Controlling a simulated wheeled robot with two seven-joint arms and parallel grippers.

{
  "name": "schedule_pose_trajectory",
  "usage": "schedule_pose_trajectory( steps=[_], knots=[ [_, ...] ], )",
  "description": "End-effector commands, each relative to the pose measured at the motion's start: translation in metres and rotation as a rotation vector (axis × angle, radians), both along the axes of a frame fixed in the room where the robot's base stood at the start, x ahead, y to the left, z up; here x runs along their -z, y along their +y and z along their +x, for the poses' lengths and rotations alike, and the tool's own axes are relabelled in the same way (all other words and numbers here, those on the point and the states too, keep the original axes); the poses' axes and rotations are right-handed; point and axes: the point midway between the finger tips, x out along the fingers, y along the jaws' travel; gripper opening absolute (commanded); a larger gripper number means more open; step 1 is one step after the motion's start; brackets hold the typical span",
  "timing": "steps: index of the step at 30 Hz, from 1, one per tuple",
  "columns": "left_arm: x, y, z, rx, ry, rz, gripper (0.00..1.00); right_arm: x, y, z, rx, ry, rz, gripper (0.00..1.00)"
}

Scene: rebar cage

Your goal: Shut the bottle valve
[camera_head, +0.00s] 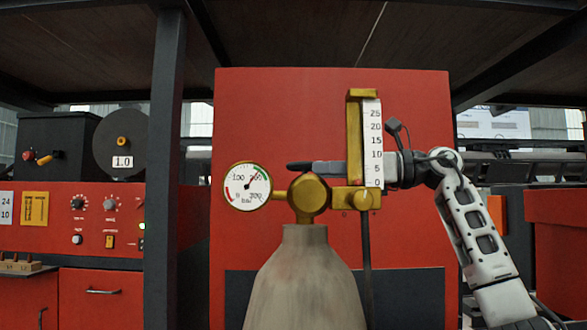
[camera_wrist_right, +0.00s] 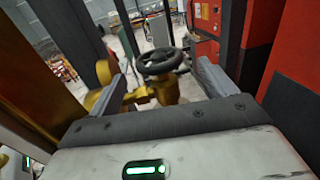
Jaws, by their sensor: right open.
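The grey gas bottle (camera_head: 304,280) stands upright in the middle of the head view, with a brass valve body (camera_head: 308,196) on top. In the right wrist view the valve's black handwheel (camera_wrist_right: 158,60) sits above the brass body (camera_wrist_right: 166,90), ahead of and between the two fingers. My right gripper (camera_head: 318,167) reaches in from the right, behind the brass flow meter, just above the valve body. In the wrist view the right gripper (camera_wrist_right: 157,76) is open, with nothing clamped. Whether a finger touches the wheel cannot be told. My left gripper is not in view.
A round pressure gauge (camera_head: 247,186) sits left of the valve. A flow meter with a white scale (camera_head: 372,142) stands close in front of my right gripper. A red panel (camera_head: 290,110) is behind. A dark post (camera_head: 166,170) and red control cabinet (camera_head: 92,222) are at left.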

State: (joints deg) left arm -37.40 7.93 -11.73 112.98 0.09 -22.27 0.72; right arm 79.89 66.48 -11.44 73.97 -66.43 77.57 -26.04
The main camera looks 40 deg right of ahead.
Motion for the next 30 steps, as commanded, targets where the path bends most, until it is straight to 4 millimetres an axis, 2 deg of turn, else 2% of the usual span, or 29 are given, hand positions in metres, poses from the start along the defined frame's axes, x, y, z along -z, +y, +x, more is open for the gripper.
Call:
schedule_pose_trajectory(
  steps=[3,9,14,22,23,27,30],
  knots=[
    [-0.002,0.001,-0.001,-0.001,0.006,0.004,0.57,-0.002,0.018,0.019,-0.003,0.001,-0.001,0.83],
    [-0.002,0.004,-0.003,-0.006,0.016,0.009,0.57,-0.001,0.036,0.04,-0.001,0.002,0.001,0.83],
    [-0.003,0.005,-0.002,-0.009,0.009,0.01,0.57,0.0,0.042,0.048,0.001,0.001,0.001,0.83],
    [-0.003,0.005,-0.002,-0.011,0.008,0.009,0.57,0.0,0.043,0.049,0.001,0.001,0.001,0.83],
    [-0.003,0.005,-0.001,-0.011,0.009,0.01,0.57,0.0,0.043,0.049,0.001,0.001,0.001,0.81],
    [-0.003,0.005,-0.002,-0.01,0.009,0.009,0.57,0.0,0.043,0.048,0.001,0.001,0.001,0.42],
    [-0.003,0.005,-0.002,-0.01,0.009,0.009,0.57,0.0,0.042,0.048,0.002,0.001,0.001,0.39]
  ],
)
